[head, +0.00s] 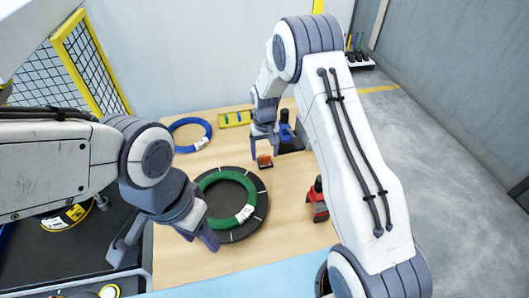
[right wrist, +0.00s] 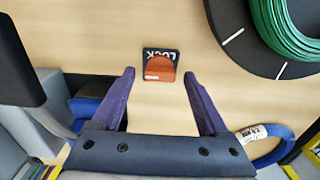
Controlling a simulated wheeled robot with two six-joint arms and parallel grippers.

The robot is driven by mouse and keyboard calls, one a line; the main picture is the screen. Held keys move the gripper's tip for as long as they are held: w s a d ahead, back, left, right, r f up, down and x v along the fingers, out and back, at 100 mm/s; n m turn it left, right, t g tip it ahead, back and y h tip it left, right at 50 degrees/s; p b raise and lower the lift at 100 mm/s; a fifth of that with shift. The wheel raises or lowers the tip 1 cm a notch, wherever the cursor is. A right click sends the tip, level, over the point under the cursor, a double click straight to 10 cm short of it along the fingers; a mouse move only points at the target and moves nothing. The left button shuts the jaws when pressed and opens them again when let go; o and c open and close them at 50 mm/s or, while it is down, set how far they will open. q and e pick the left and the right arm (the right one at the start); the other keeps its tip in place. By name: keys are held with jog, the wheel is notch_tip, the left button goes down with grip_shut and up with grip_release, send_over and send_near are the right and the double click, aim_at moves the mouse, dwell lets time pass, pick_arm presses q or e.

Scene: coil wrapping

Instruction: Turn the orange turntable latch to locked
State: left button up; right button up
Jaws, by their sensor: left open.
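The orange latch (head: 264,161) sits on the wooden table beside the black turntable (head: 262,213). In the right wrist view the latch (right wrist: 159,69) has a rounded orange piece next to a black plate (right wrist: 161,53) marked LOCK. A green coil (head: 207,182) with a white tag lies on the turntable; it also shows in the right wrist view (right wrist: 281,36). My right gripper (right wrist: 158,74) is open and empty, its fingertips pointing to either side of the latch; I cannot tell whether they touch it. My left gripper (head: 166,245) is open and empty, at the turntable's near left.
A blue coil (head: 178,124) and a yellow tray (head: 225,121) lie at the back of the table. A blue and black device (head: 286,132) stands just behind the right gripper. A red tool (head: 317,197) lies right of the turntable. A yellow mesh fence (head: 88,62) stands at left.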

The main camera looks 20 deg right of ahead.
aim_at(264, 155)
notch_tip(264, 155, up, 10)
jog(key=b, duration=0.2)
jog(key=shift+r, duration=0.2)
dwell(0.6)
jog(key=s+a+r+n, duration=0.2)
jog(key=s+a+r, duration=0.25)
jog(key=s, duration=0.35)
jog(key=s+a+r+n, duration=0.2)
jog(key=s+a+r, duration=0.1)
jog(key=s+a, duration=0.4)
jog(key=s+n+y, duration=0.1)
jog(key=s+n, duration=0.2)
jog(key=s, duration=1.5)
jog(key=shift+s+d+r+n, duration=0.2)
jog(key=shift+s+d+n, duration=0.1)
jog(key=shift+d, duration=0.1)
